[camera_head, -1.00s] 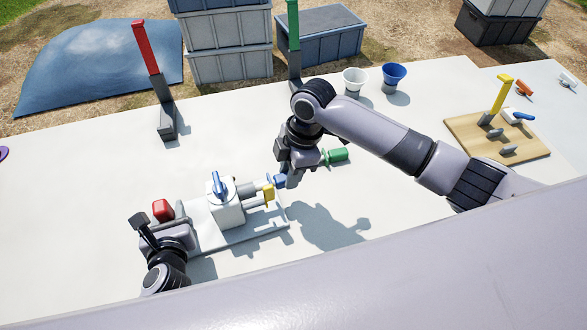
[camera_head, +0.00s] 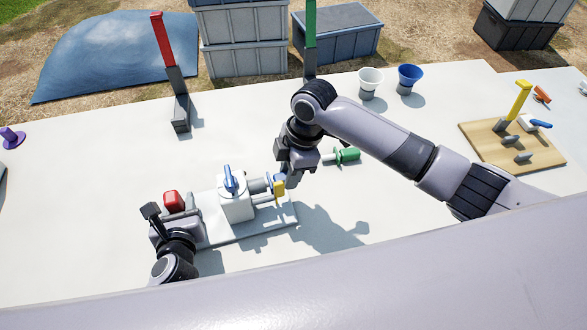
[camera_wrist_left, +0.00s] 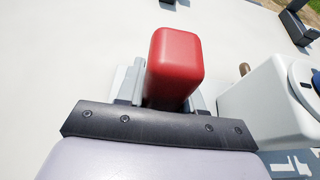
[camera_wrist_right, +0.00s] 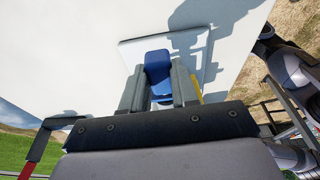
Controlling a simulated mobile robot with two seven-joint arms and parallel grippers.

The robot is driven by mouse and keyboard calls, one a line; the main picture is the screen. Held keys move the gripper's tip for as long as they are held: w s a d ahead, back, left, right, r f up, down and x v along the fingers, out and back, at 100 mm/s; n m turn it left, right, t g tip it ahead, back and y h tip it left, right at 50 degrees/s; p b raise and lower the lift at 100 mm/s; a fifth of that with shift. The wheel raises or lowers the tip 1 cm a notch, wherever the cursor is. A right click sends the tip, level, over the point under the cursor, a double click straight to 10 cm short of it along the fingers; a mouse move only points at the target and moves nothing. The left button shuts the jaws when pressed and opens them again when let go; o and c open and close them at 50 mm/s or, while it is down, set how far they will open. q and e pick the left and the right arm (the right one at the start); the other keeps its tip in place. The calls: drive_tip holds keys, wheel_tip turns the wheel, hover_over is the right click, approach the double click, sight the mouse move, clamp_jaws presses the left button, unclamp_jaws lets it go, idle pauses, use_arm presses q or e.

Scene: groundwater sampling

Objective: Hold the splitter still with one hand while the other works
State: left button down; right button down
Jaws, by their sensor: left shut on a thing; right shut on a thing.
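The splitter (camera_head: 236,208) is a white block with a blue lever on top, on a pale base plate (camera_head: 262,226). A red grip (camera_head: 172,201) stands at its left end. My left gripper (camera_head: 181,212) is shut on this red grip, which fills the left wrist view (camera_wrist_left: 175,65). My right gripper (camera_head: 286,180) is shut on a blue piece (camera_wrist_right: 158,68), at the splitter's right-hand ports. A yellow piece (camera_head: 279,190) sits beside it. Whether the blue piece is seated on a port is hidden by my fingers.
A green-handled piece (camera_head: 347,156) lies right of my right gripper. Behind stand a red post (camera_head: 162,40), a green post (camera_head: 311,25), a white cup (camera_head: 370,80) and a blue cup (camera_head: 410,76). A wooden board (camera_head: 490,150) with a yellow upright is far right. The left tabletop is mostly clear.

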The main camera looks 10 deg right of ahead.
drive_tip(key=shift+a, duration=0.15)
drive_tip(key=c, duration=0.8)
unclamp_jaws()
drive_tip(key=v, duration=1.2)
use_arm(q)
drive_tip(key=c, duration=0.6)
unclamp_jaws()
drive_tip(key=shift+c, duration=0.2)
